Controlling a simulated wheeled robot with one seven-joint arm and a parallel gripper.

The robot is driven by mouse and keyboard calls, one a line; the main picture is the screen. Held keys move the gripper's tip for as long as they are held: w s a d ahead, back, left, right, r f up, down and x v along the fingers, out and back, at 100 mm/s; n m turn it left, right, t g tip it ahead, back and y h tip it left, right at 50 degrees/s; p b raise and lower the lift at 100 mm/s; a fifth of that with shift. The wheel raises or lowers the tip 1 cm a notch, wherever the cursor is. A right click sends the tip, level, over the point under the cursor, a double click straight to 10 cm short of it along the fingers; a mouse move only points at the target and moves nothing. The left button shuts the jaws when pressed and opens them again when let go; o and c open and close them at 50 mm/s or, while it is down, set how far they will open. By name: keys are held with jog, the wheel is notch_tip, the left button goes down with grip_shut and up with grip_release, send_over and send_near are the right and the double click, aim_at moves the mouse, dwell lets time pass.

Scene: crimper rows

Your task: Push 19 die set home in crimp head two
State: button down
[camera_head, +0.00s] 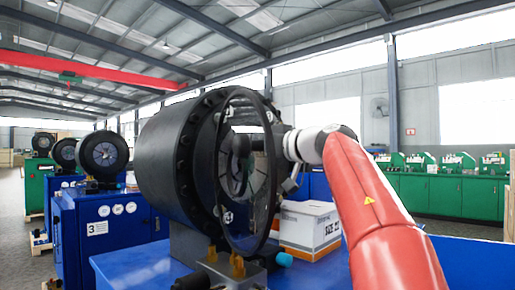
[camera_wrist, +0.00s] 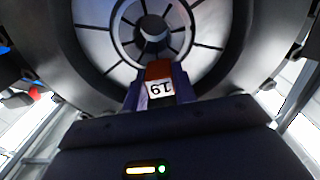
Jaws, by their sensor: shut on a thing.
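The black crimp head (camera_head: 172,140) stands large at the centre, its round opening facing right; no number shows on it. My gripper (camera_head: 242,145) is at the opening, its fingers mostly hidden by the front ring. In the wrist view my gripper (camera_wrist: 158,92) is shut on a red-brown piece with an upside-down white 19 label. The piece leads to a ring of grey segments, the 19 die set (camera_wrist: 152,32), around a dark middle. The ring lies against the silver segmented face (camera_wrist: 100,50), roughly centred. I cannot tell how deep it sits.
A white box (camera_head: 311,231) stands on the blue bench (camera_head: 140,266) right of the head. A blue machine marked 3 (camera_head: 97,228) and smaller black heads stand at left. Green cabinets (camera_head: 440,193) line the right wall. The head's dark rim surrounds my gripper closely.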

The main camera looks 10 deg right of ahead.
jog(key=shift+a+r, duration=0.1)
jog(key=shift+r, duration=0.15)
jog(key=c, duration=1.1)
grip_release()
jog(key=shift+o, duration=0.3)
jog(key=shift+w+f, duration=0.1)
jog(key=shift+f, duration=0.3)
jog(key=v, duration=0.8)
jog(key=shift+r+b, duration=0.25)
jog(key=shift+b, duration=0.05)
